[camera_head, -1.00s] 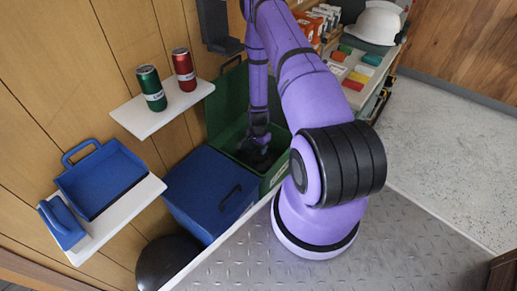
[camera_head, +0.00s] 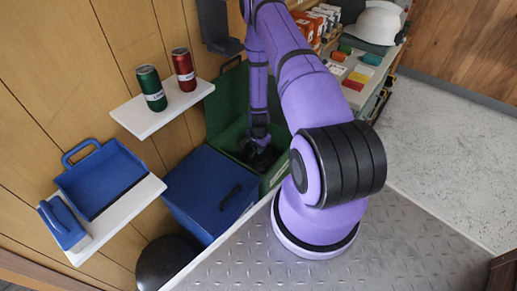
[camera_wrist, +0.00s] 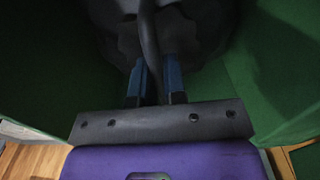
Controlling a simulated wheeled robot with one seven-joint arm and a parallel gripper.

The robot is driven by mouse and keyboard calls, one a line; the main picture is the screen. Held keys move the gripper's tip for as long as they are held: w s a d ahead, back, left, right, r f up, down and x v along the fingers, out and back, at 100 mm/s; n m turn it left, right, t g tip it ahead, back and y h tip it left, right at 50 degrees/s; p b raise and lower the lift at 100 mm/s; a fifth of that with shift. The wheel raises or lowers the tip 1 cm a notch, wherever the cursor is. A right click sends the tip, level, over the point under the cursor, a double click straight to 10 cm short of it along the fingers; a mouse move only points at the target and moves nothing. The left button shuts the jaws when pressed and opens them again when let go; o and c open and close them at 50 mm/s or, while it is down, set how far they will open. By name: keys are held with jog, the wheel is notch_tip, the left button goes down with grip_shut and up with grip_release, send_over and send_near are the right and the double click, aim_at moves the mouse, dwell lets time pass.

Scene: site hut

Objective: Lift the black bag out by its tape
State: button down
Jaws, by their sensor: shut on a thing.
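The black bag (camera_wrist: 200,25) sits inside the green bin (camera_head: 228,137), whose lid is open. In the wrist view its dark, crumpled body fills the top middle. A dark strap-like tape (camera_wrist: 151,40) rises from the bag and runs down between my two blue fingers. My gripper (camera_wrist: 158,75) is shut on this tape. In the head view my gripper (camera_head: 259,150) reaches down into the bin, and my arm and the bin wall hide most of the bag.
A blue lidded bin (camera_head: 205,190) stands left of the green one. A white shelf (camera_head: 165,108) above holds a green can (camera_head: 151,88) and a red can (camera_head: 184,69). A dark grey holder (camera_head: 214,25) hangs on the wall.

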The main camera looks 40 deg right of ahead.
jog(key=shift+r, duration=4.55)
notch_tip(320, 180, up, 9)
notch_tip(320, 180, up, 9)
notch_tip(320, 180, up, 9)
dwell(1.2)
jog(key=shift+s, duration=0.1)
